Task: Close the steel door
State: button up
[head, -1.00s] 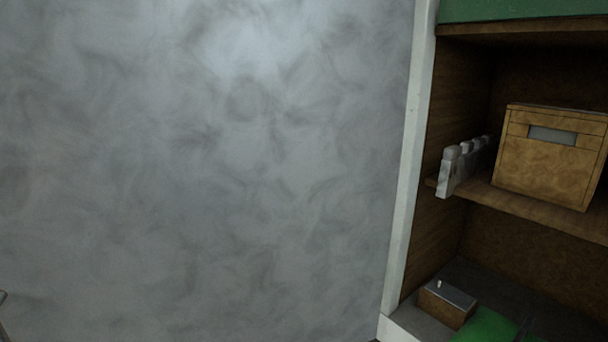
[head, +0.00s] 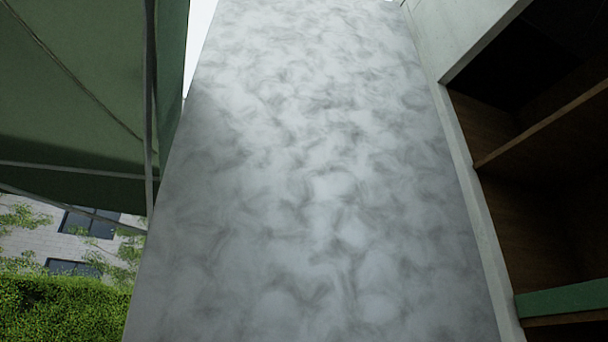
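The steel door (head: 310,180) is a tall, mottled grey panel filling the middle of the head view, seen from below. Its left edge stands free, with outdoor scenery beyond it. Its right edge meets the pale frame (head: 468,190) of the truck's shelf compartment. The compartment to the right is uncovered, so the door stands open. No handle or latch shows on the part of the door in view. My gripper is not in view.
Dark wooden shelves (head: 545,130) and a green strip (head: 562,299) lie inside the compartment at right. A green canopy (head: 75,90) with thin poles hangs at upper left. A hedge (head: 65,310) and a building (head: 35,240) stand beyond the door at lower left.

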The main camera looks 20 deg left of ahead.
aim_at(310, 191)
jog(key=j+z, duration=0.1)
jog(key=z, duration=1.7)
jog(key=k+j+z, duration=0.1)
jog(key=k+j, duration=0.2)
jog(key=j, duration=0.3)
jog(key=k+j+z, duration=0.1)
jog(key=k+j, duration=0.2)
jog(key=j, duration=0.25)
jog(key=k+j+z, duration=0.1)
jog(key=k+j, duration=0.25)
jog(key=j, duration=0.2)
jog(key=k+j+z, duration=0.1)
jog(key=k+j, duration=0.25)
jog(key=j, duration=0.15)
